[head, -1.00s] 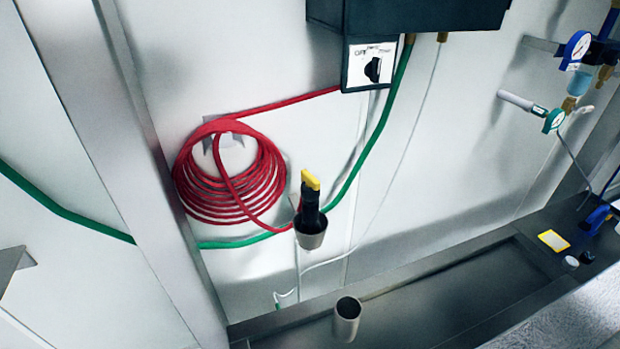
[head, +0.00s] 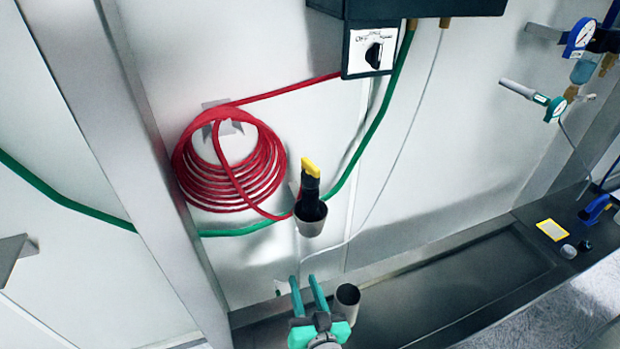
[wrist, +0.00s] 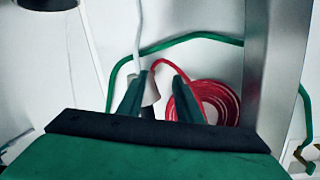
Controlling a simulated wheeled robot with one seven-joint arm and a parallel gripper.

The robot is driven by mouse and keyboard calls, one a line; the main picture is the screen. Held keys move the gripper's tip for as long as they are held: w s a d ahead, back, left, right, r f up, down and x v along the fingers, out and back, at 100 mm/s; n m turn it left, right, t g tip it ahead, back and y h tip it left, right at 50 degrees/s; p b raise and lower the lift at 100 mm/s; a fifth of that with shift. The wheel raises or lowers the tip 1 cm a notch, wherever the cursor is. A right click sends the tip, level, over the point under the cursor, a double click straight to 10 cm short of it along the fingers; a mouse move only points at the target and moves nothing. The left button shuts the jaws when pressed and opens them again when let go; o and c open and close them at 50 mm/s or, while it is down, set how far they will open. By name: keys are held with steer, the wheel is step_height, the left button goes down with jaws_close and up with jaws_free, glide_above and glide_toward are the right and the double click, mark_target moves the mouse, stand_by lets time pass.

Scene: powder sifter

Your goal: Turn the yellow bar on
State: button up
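The yellow bar (head: 310,167) is a short yellow piece on top of a black holder (head: 308,185), which stands in a grey cup (head: 311,217) by the white wall. My gripper (head: 306,282) is teal and reaches up from the bottom of the head view, below the cup and apart from it. Its two fingers are spread with a gap between them and hold nothing. In the wrist view the two fingers (wrist: 158,98) show apart, with a pale cup shape (wrist: 151,93) between them in the background. The yellow bar is not visible in the wrist view.
A coiled red hose (head: 232,175) hangs on the wall left of the bar. A green hose (head: 375,130) runs behind it. A switch box (head: 368,52) is above. A grey cylinder (head: 347,302) stands right of my gripper, on the metal tray (head: 440,300).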

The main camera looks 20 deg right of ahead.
steer(key=w+d+r+n+t+y, duration=0.1)
steer(key=w+d+r, duration=0.2)
steer(key=r, duration=0.2)
steer(key=w+d+r+n+y, duration=0.1)
steer(key=w+d+r, duration=0.15)
steer(key=r, duration=0.25)
steer(key=n+y, duration=0.3)
steer(key=n, duration=0.2)
glide_toward(303, 158)
steer(key=x, duration=0.7)
steer(key=shift+w+d+f, duration=0.2)
steer(key=shift+d+f, duration=0.05)
steer(key=shift+f, duration=0.1)
